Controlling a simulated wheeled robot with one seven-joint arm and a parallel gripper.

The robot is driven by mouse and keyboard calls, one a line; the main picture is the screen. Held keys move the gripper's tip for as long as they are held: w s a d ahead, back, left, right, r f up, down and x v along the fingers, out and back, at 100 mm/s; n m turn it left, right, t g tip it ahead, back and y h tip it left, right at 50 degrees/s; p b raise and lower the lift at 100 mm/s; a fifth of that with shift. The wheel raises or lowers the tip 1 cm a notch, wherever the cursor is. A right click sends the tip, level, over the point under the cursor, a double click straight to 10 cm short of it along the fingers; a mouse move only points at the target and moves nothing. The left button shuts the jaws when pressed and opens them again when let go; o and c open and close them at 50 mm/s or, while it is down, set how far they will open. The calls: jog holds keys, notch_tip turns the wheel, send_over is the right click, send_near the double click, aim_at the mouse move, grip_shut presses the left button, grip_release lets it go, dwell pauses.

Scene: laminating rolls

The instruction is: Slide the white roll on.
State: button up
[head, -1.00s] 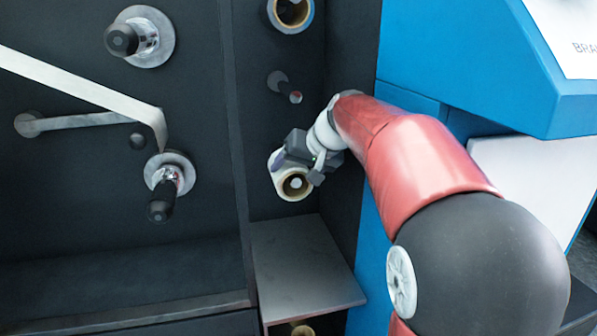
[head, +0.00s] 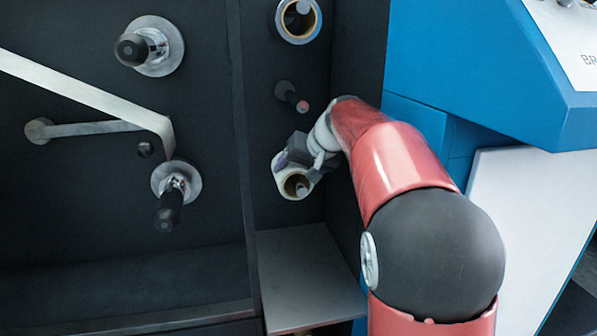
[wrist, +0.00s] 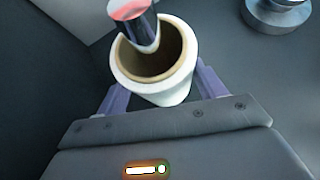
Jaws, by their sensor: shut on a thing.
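The white roll (head: 281,178) has a brown core and is at the lower end of the narrow dark panel in the head view. My gripper (head: 300,160) is shut on it. In the wrist view, the white roll (wrist: 155,95) sits between the two purple fingers of my gripper (wrist: 155,98), its open bore towards the camera. A dark spindle with a red tip (wrist: 130,10) overlaps the top of the bore there. In the head view, a pale spindle end (head: 302,189) shows at the lower right of the bore, off centre. I cannot tell how deep it sits.
A bare spindle (head: 290,96) stands out just above my gripper, and another roll (head: 284,22) is above that. A grey shelf (head: 308,275) lies below. A blue housing (head: 480,80) is to the right. Knobbed shafts (head: 172,195) and a white web (head: 90,95) are left.

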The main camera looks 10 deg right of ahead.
dwell(0.4)
jog(key=o, duration=1.2)
jog(key=shift+o, duration=0.2)
